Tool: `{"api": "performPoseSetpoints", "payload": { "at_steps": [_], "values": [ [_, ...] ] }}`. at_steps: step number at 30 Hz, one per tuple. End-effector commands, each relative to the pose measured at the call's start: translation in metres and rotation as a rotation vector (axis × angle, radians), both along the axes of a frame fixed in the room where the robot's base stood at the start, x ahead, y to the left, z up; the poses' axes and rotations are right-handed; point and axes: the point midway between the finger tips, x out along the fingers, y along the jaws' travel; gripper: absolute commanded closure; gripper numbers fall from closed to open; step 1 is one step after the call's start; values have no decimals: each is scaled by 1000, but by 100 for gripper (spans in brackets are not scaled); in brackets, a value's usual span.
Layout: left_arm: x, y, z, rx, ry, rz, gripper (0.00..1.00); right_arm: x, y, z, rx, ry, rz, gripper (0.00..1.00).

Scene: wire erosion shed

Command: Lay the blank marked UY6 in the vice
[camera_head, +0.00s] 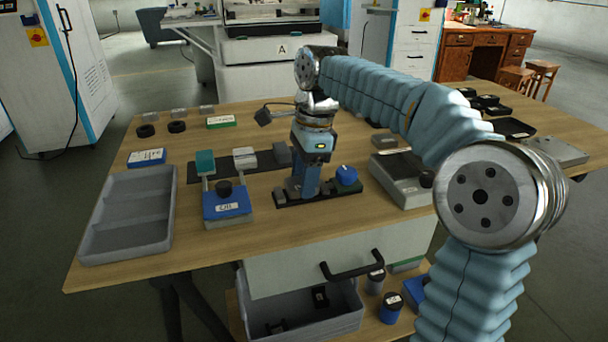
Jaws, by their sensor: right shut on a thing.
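My right gripper (306,190) points straight down at the middle of the table. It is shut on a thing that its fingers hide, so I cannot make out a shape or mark. I cannot read UY6 on anything in view. My left gripper is out of view.
A grey compartment tray (103,213) lies at the table's left. A grey boxy device (402,190) stands right of the gripper. Small labelled boxes and black rings lie at the back left. A grey bin (345,322) and labelled cylinders stand below the front edge.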

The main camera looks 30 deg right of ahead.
Motion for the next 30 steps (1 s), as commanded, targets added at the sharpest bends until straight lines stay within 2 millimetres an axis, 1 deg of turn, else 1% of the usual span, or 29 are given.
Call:
{"api": "performPoseSetpoints", "payload": {
  "at_steps": [14,15,20,21,26,27,30],
  "values": [
    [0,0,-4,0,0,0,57,0,0,-5,1,-2,0,96],
    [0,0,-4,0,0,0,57,0,0,-5,1,-2,0,44],
    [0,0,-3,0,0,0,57,0,0,-5,1,-1,0,20],
    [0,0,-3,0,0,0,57,0,0,-5,1,-1,0,17],
    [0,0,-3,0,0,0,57,0,0,-5,0,0,0,17],
    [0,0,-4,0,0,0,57,0,0,-6,-1,1,0,14],
    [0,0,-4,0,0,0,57,0,0,-6,-1,1,0,0]
  ]
}}
